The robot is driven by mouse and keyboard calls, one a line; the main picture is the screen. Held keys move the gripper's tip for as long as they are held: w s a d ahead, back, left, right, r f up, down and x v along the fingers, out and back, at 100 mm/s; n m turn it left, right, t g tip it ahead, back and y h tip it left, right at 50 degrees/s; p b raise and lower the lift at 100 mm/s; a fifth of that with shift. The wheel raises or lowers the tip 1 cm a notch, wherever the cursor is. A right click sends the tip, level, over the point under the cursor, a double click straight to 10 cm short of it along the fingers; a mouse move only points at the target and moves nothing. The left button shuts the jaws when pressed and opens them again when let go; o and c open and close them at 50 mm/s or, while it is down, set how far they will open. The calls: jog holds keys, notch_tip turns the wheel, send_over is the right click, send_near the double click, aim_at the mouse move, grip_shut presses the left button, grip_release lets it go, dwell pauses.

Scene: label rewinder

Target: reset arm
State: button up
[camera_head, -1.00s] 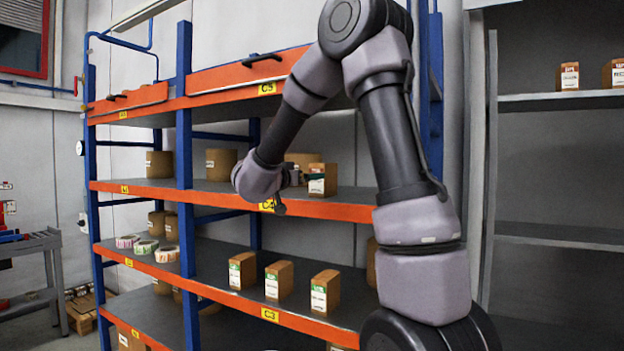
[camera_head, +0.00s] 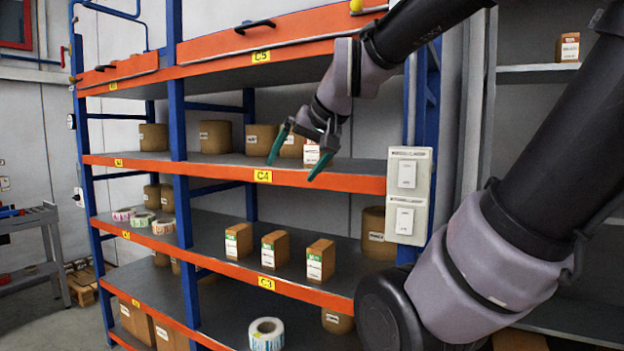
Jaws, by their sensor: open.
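My gripper (camera_head: 292,166) hangs in front of the C4 shelf (camera_head: 220,170) in the camera_head view. Its two teal-tipped fingers are spread apart with nothing between them. I see no contact between the gripper and the box. My arm reaches in from the right side and bends down to the gripper.
The C3 shelf below holds three boxes with green and white labels (camera_head: 320,260) and several label rolls (camera_head: 163,226). A label roll (camera_head: 266,333) lies on the lower shelf. A switch panel (camera_head: 408,195) is on the right post. Another shelf unit (camera_head: 538,75) stands at right.

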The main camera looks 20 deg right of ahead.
jog(key=s+d+f+g, duration=0.1)
jog(key=s+f, duration=0.1)
jog(key=s, duration=0.3)
jog(key=shift+s+d+f+g, duration=0.2)
jog(key=shift+s+f+g, duration=0.1)
jog(key=shift+g, duration=0.1)
